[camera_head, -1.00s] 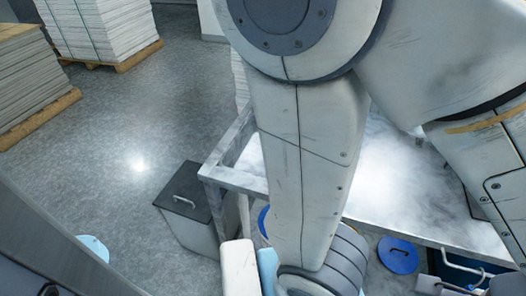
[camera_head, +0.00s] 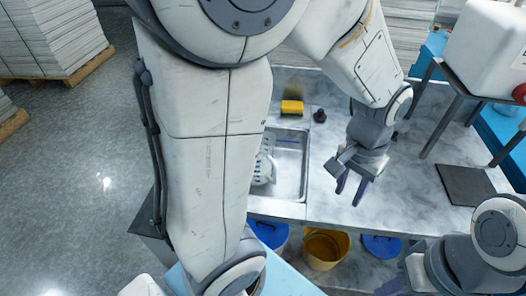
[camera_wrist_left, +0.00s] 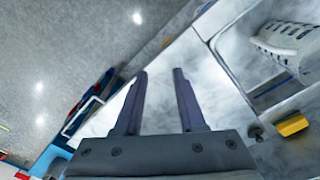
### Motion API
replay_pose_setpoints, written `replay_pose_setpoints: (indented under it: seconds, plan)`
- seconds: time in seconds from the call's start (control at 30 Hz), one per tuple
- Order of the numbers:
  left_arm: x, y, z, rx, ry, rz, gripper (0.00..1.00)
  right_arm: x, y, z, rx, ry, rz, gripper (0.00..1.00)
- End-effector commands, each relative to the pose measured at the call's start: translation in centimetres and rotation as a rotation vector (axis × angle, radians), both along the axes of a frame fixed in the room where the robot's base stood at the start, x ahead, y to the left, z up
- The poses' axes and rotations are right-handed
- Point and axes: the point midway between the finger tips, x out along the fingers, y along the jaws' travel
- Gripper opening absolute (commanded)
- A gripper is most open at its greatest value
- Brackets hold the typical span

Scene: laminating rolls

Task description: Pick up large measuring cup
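The large measuring cup (camera_head: 263,169) is white with dark markings. It lies in the metal sink (camera_head: 292,172) in the head view, partly hidden behind my arm. It also shows at the upper right of the left wrist view (camera_wrist_left: 287,40), cut by the frame edge. My left gripper (camera_head: 350,187) is open and empty, above the counter to the right of the sink and apart from the cup. Its two spread fingers show in the left wrist view (camera_wrist_left: 160,103). My right gripper (camera_head: 392,287) is at the bottom edge of the head view, mostly cut off.
A yellow sponge (camera_head: 291,107) and a small dark object (camera_head: 319,115) are behind the sink. A dark mat (camera_head: 466,185) and a stand (camera_head: 445,105) with a white container (camera_head: 492,45) are at right. Buckets (camera_head: 325,250) stand below. The counter between sink and mat is clear.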

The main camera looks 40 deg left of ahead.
Motion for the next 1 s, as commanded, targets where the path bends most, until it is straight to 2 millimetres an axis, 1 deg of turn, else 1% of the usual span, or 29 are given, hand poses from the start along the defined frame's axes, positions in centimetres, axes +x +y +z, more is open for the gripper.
replay_pose_setpoints:
  seconds: [0.03,0.07,0.1,0.17,0.2,0.27,0.3,0.4,0.5,0.6,0.87,1.0]
  plan:
    - [2.9,3.1,-0.2,0.011,0.011,0.132,0.39,0.0,0.0,0.8,0.000,0.000,0.000,0.33]
    - [4.2,4.9,-0.6,0.015,0.015,0.200,0.39,0.0,0.0,1.0,0.000,0.000,0.000,0.33]
    - [5.8,7.4,-1.1,0.021,0.019,0.287,0.39,0.0,0.0,1.3,0.000,0.000,0.000,0.33]
    - [7.7,11.2,-1.9,0.028,0.023,0.411,0.39,0.0,0.0,1.6,0.000,0.000,0.000,0.33]
    - [8.5,13.8,-2.6,0.033,0.029,0.488,0.39,0.0,0.0,1.8,0.000,0.000,0.000,0.33]
    - [9.3,17.4,-3.5,0.039,0.035,0.589,0.39,0.0,0.0,2.1,0.000,0.000,0.000,0.33]
    - [9.6,19.6,-4.1,0.041,0.036,0.648,0.39,0.0,0.0,2.3,0.000,0.000,0.000,0.33]
    - [9.8,23.6,-5.3,0.047,0.042,0.755,0.39,0.0,0.0,2.5,0.000,0.000,0.000,0.33]
    - [9.6,25.9,-6.1,0.050,0.045,0.812,0.39,0.0,0.0,2.6,0.000,0.000,0.000,0.33]
    - [9.4,26.7,-6.9,0.051,0.049,0.835,0.39,0.0,0.0,2.7,0.000,0.000,0.000,0.33]
    - [9.2,26.9,-9.6,0.050,0.050,0.836,0.39,0.0,0.0,3.4,0.000,0.000,0.000,0.33]
    - [8.8,27.2,-11.7,0.050,0.052,0.836,0.39,0.0,0.0,4.1,0.000,0.000,0.000,0.33]
